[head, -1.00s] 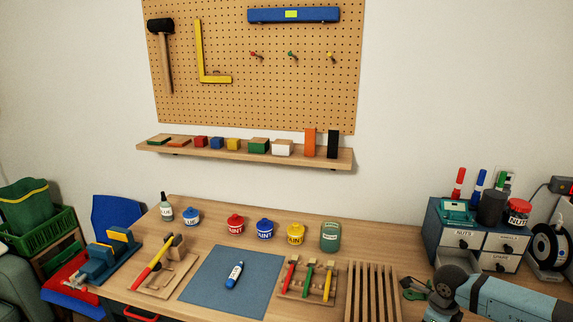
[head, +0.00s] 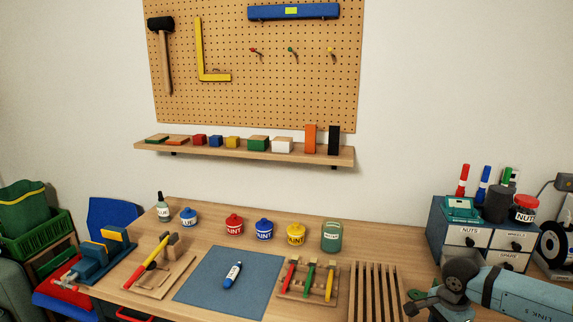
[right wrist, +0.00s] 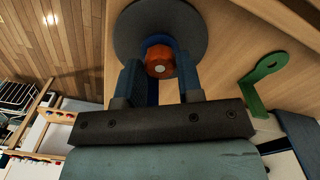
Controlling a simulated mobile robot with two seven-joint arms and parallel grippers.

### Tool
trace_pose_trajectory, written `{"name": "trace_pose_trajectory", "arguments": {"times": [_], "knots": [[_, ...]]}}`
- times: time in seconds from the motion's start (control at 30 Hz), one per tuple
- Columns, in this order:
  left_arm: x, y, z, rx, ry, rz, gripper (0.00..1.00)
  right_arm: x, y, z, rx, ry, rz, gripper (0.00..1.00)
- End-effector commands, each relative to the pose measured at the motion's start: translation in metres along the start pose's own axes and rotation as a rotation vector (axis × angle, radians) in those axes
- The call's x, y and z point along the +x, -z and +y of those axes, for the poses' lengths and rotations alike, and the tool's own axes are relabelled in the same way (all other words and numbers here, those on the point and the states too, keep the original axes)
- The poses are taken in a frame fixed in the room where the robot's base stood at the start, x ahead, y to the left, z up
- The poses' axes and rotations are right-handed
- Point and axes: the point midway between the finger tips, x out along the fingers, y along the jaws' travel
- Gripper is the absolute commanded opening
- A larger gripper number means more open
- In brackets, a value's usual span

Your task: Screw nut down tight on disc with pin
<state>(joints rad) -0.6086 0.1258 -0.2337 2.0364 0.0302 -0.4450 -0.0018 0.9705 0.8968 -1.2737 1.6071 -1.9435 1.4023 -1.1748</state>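In the right wrist view an orange nut (right wrist: 160,62) with a pale pin end at its middle sits over a round dark disc (right wrist: 150,22). My right gripper (right wrist: 162,62) has its two blue fingers at either side of the nut, and they appear to touch it. The nut's underside and most of the pin are hidden, so I cannot tell whether it touches the disc. My left gripper is in neither view.
A green looped piece (right wrist: 262,78) lies beside the disc. A small drawer cabinet (head: 468,236) stands at the right, behind my right arm. A slatted wooden rack (head: 375,290), a blue mat (head: 212,282) and several paint pots occupy the bench.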

Motion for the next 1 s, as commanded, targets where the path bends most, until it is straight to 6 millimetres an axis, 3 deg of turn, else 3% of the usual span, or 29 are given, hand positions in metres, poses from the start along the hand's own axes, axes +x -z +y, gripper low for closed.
{"name": "trace_pose_trajectory", "arguments": {"times": [0.23, 0.33, 1.0], "knots": [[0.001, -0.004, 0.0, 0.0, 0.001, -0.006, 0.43, 0.0, 0.0, 0.0, 0.01, 0.0, 0.0, 0.2], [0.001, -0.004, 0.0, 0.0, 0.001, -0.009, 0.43, 0.0, 0.0, 0.0, 0.09, 0.0, -0.001, 0.2], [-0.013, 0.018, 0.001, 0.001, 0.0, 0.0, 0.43, -0.001, -0.001, 0.0, 1.183, -0.002, -0.001, 0.2]]}}
